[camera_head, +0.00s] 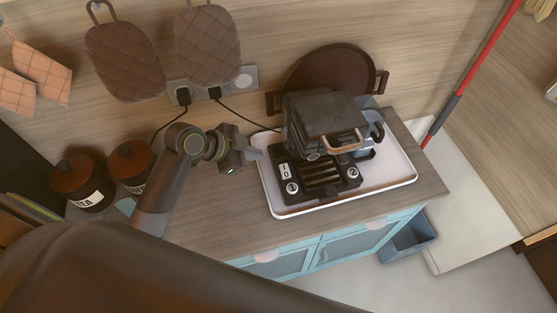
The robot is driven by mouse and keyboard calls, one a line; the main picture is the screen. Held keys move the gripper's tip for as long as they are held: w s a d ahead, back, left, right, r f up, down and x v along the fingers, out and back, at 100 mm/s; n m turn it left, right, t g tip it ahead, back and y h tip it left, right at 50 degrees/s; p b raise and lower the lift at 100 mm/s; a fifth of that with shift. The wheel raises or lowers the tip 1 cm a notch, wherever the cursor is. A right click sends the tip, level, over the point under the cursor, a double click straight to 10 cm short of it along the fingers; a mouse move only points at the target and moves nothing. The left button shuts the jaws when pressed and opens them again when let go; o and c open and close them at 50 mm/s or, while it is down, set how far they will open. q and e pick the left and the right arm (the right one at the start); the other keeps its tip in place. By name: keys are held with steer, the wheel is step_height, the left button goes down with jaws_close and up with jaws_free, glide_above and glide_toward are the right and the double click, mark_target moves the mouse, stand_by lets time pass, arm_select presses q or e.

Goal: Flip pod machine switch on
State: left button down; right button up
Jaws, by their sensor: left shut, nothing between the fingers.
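The pod machine (328,127) is a dark appliance with a copper-coloured handle in front. It stands on a white tray (399,181) on the wooden counter. Its black base (322,178) has a slotted drip grille and small light-coloured controls, one a switch panel marked with I and O (285,170) on the left side. My left gripper (256,154) is shut and empty, just left of the machine at the tray's left edge. It looks apart from the switch panel. My right gripper is not in view.
Dark canisters with brown lids (82,181) stand at the counter's left. A round brown pan (325,71) leans on the wall behind the machine. Quilted mitts (207,45) hang above a power outlet (245,79) with plugged cords. The front counter strip is clear.

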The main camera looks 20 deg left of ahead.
arm_select(q)
steer(key=b, duration=0.9)
glide_above(288, 166)
steer(key=s+a, duration=0.2)
steer(key=s, duration=0.1)
step_height(288, 166, down, 7)
steer(key=shift+f, duration=0.15)
steer(key=shift+w+f+b, duration=0.15)
steer(key=shift+f+b, duration=0.45)
steer(key=shift+w+f+b, duration=0.15)
steer(key=shift+f+b, duration=0.45)
steer(key=shift+w+a+f+b, duration=0.15)
steer(key=shift+f+b, duration=0.45)
steer(key=shift+b, duration=0.1)
